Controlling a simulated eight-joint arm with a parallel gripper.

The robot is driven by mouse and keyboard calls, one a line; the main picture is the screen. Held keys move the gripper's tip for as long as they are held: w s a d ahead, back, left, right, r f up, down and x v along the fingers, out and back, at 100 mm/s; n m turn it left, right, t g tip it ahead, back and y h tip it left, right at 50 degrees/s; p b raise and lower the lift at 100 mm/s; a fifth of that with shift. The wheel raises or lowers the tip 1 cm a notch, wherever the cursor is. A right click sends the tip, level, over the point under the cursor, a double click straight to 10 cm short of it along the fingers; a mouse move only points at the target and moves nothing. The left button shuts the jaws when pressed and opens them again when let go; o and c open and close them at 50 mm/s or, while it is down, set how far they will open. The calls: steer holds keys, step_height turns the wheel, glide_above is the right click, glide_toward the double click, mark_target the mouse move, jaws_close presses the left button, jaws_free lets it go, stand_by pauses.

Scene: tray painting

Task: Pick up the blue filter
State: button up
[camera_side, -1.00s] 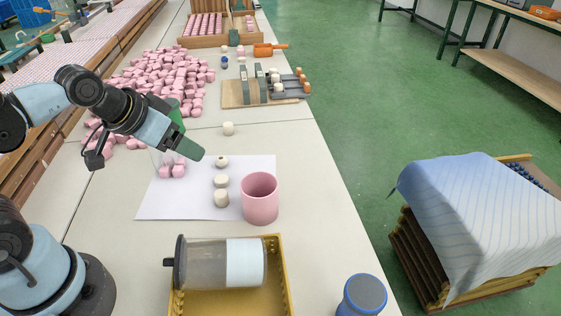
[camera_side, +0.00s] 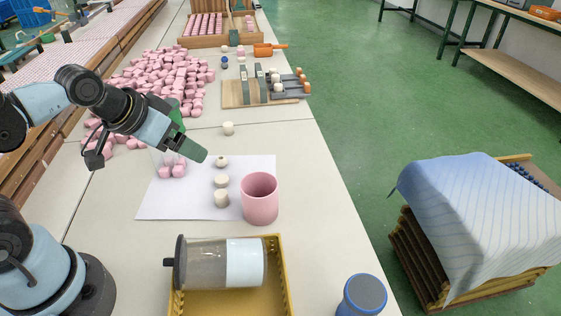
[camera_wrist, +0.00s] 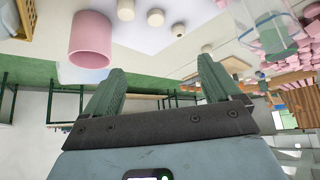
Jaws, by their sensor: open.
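A round blue-topped canister (camera_side: 364,294) stands upright near the table's front edge, at the bottom of the side view. It is the largest blue piece on the table, but I cannot tell for sure that it is the blue filter. My gripper (camera_side: 194,152), with green fingers, hangs above the white sheet (camera_side: 170,205), far from the canister. In the wrist view my gripper (camera_wrist: 160,68) has its two fingers apart with nothing between them. I do not make out the canister in the wrist view.
A pink cup (camera_side: 261,204) and several cream pieces (camera_side: 221,181) stand on or beside the sheet. A yellow tray (camera_side: 283,270) holds a clear jar (camera_side: 207,265) lying on its side. Pink pieces (camera_side: 165,75) are heaped behind. Small blue pieces (camera_side: 224,62) lie farther back.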

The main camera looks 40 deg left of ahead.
steer(key=shift+r, duration=0.1)
step_height(320, 180, up, 5)
steer(key=d+m+g+h, duration=1.3)
steer(key=d+m, duration=1)
steer(key=d, duration=1)
glide_toward(360, 303)
steer(key=shift+n+t, duration=0.3)
steer(key=shift+t, duration=0.1)
steer(key=f, duration=0.1)
steer(key=d+f, duration=0.2)
steer(key=shift+w+d+f, duration=0.1)
steer(key=shift+w+f, duration=0.15)
steer(key=shift+w, duration=0.1)
steer(key=shift+f, duration=0.35)
steer(key=shift+s+d+f, duration=0.1)
steer(key=shift+d+f, duration=0.05)
steer(key=shift+f, duration=0.05)
steer(key=shift+x, duration=3.55)
steer(key=shift+f, duration=0.15)
steer(key=c, duration=1.1)
